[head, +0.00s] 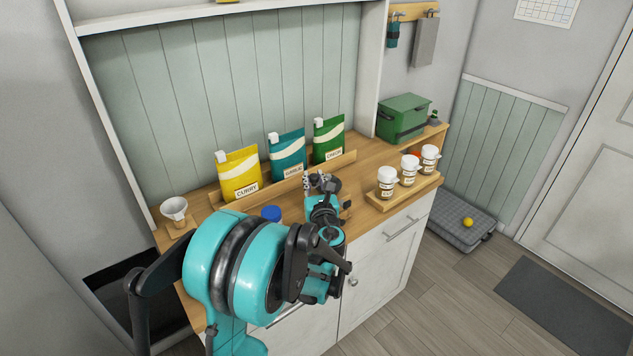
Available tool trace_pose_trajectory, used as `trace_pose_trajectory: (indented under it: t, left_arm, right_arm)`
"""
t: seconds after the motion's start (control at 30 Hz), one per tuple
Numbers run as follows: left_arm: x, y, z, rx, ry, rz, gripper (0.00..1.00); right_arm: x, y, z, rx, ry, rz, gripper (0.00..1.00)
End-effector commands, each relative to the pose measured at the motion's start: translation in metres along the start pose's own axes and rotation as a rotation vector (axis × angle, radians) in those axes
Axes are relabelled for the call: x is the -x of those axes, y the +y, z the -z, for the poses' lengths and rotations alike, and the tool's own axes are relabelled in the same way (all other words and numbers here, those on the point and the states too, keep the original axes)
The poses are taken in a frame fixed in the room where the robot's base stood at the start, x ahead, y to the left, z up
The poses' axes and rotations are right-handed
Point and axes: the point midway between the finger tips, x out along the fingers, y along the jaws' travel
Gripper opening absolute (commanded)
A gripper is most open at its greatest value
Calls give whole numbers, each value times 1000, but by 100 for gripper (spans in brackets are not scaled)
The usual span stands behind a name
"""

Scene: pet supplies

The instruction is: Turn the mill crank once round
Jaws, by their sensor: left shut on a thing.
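My left gripper (322,187) is over the middle of the wooden counter, in front of the pouches. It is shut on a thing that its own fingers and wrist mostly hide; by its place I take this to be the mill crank. The mill itself cannot be made out clearly behind my arm, so I cannot tell the angle of the crank. My right gripper is not in view.
Yellow (239,174), teal (287,155) and green (328,139) pouches stand in a wooden rack behind. Several white jars (409,169) stand on a tray at right, near a green box (403,119). A white funnel (174,208) and a blue lid (271,213) are left.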

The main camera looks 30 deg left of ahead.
Motion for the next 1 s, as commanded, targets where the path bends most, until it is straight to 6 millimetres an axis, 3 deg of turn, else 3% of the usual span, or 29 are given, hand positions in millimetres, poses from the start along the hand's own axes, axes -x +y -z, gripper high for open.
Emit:
trace_pose_trajectory:
  t: [0.4, 1.0]
  left_arm:
    - [-24, 16, 1, 0, 0, 381, 0]
    - [-55, 14, 0, 0, 0, 880, 0]
  right_arm:
    - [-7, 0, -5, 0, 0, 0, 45]
    - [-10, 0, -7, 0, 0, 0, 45]
